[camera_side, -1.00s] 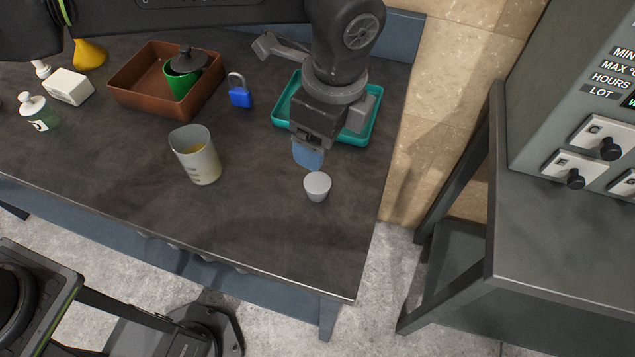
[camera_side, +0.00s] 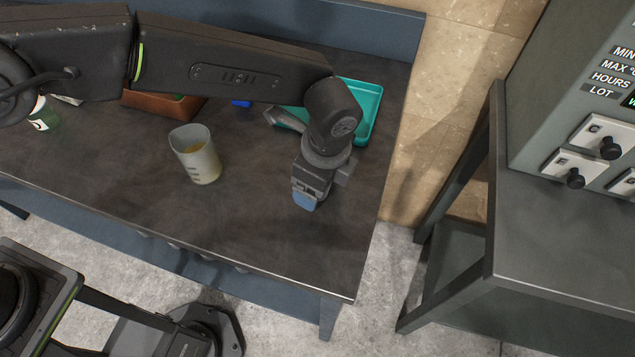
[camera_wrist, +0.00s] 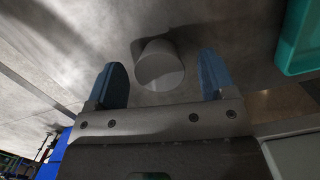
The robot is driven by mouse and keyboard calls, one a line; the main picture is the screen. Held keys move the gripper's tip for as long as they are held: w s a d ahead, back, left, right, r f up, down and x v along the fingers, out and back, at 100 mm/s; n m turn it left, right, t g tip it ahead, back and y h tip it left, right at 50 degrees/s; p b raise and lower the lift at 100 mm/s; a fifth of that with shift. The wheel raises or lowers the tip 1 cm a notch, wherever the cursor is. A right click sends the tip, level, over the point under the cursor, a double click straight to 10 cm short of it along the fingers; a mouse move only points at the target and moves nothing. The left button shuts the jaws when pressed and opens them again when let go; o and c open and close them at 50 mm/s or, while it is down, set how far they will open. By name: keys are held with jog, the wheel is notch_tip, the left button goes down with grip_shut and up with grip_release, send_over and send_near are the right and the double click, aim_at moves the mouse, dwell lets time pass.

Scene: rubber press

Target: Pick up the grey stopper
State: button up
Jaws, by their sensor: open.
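The grey stopper (camera_wrist: 160,66) shows in the wrist view as a small tapered cup shape on the dark table. It lies between and just beyond the two blue fingertips of my gripper (camera_wrist: 160,80), which is open. There is a visible gap on each side of the stopper. In the side view my gripper (camera_side: 305,203) is low over the right part of the table, and it hides the stopper there.
A teal tray (camera_side: 366,112) stands behind my gripper; its edge also shows in the wrist view (camera_wrist: 298,40). A beaker with yellow liquid (camera_side: 197,155) stands to the left. A brown tray (camera_side: 160,106) is partly hidden by my arm. The table front is clear.

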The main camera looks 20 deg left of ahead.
jog(key=shift+a+f, duration=0.1)
jog(key=shift+f, duration=0.65)
jog(key=shift+c, duration=0.2)
jog(key=c, duration=0.9)
